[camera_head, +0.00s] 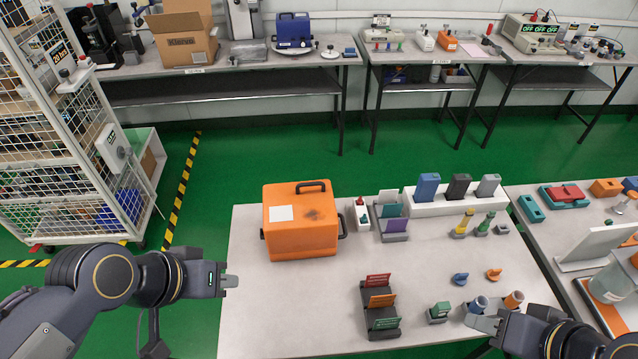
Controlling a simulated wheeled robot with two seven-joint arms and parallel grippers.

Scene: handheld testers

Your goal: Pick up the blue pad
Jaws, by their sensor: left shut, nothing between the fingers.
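A small blue piece (460,279) lies on the near table, right of centre, beside a similar orange piece (494,274). It is the likeliest blue pad, but its shape is too small to be sure. My left gripper (230,282) is shut and empty at the table's left edge, far from the blue piece.
An orange case (300,222) stands at the table's back left. A dark rack with colored cards (380,322) and a green-topped block (439,311) stand near the front. Blue, black and grey testers stand on a white stand (440,207) behind. The table's front left is clear.

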